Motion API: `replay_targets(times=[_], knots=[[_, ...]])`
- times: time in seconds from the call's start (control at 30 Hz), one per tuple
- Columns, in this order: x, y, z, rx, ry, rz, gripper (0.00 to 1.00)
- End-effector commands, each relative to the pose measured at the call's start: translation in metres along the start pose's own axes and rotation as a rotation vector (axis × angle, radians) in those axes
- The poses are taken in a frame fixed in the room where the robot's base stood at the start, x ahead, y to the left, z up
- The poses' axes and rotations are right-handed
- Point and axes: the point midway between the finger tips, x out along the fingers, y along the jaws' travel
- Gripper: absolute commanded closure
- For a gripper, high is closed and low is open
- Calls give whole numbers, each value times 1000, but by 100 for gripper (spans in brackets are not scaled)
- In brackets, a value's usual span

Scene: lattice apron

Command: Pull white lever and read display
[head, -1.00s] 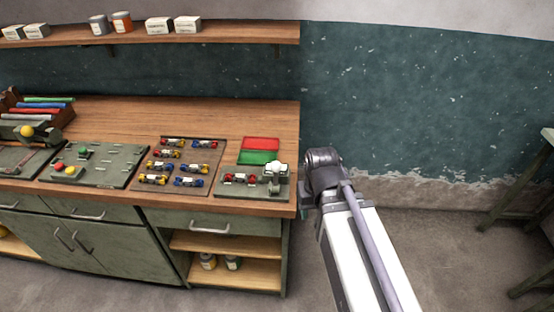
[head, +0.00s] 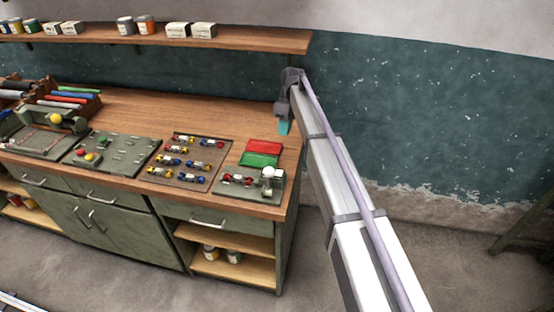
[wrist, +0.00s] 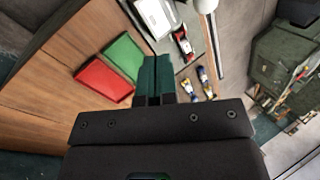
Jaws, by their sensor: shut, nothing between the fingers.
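The white lever, with a round white knob (head: 267,172), stands at the right end of a grey-green plate (head: 236,191) near the bench's right front corner. In the wrist view the white knob (wrist: 206,5) shows at the top edge. A red panel (head: 264,147) and a green panel (head: 259,160) lie behind the plate; they also show in the wrist view. I cannot tell which part is the display, and no reading is legible. My gripper (head: 284,128) is above the bench's right side, behind and apart from the lever. Its teal fingers (wrist: 154,80) are shut and empty.
Small toy cars sit on the plate and on a brown board (head: 186,163) to its left. Another plate (head: 112,152) with coloured knobs lies further left. A shelf (head: 220,39) with tins and boxes runs above the bench.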

Motion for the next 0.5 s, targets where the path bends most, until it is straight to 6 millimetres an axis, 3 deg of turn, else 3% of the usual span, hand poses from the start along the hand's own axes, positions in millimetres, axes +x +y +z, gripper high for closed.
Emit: replay_targets(times=[0.23, 0.5], knots=[[25, 2, 0, 1, 0, 1, 100], [84, 4, 0, 2, 0, 1, 100]])
